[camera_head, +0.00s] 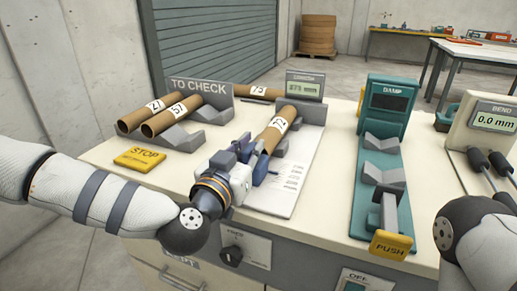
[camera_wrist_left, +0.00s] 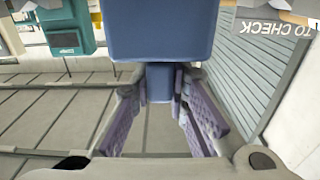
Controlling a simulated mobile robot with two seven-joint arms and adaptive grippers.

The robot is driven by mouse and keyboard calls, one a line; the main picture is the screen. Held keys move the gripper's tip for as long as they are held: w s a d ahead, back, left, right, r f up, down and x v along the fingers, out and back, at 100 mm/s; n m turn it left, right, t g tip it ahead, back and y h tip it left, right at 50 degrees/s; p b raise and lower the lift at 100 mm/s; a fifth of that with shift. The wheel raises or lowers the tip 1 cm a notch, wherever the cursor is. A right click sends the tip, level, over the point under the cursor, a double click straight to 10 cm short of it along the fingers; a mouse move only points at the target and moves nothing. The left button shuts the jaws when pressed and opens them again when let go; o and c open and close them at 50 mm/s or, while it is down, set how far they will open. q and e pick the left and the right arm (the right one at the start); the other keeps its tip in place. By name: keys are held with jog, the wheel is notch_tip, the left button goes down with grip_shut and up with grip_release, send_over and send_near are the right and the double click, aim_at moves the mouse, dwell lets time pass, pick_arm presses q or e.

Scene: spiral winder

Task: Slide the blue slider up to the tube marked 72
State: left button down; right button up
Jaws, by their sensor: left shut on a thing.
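The cardboard tube marked 72 (camera_head: 277,131) lies in grey rests on a white measuring plate (camera_head: 277,203), its near end toward me. The blue slider (camera_head: 263,164) is at that near end, partly hidden by my left gripper (camera_head: 252,168). I cannot tell whether slider and tube touch. In the left wrist view the slider is a large blue block (camera_wrist_left: 160,35) with a narrower blue stem, and the purple fingers of my left gripper (camera_wrist_left: 160,88) are closed on that stem from both sides. My right arm shows at the right edge, but its gripper is out of view.
Tubes marked 27 (camera_head: 147,112) and 57 (camera_head: 172,116) lie on the TO CHECK rack at left. A yellow STOP pad (camera_head: 140,159) is in front. The green DAMP device (camera_head: 384,165) stands right of the plate, the BEND gauge (camera_head: 489,125) beyond it.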

pick_arm(q)
jog(key=c, duration=1.6)
grip_release()
jog(key=shift+o, duration=0.2)
jog(key=v, duration=1.2)
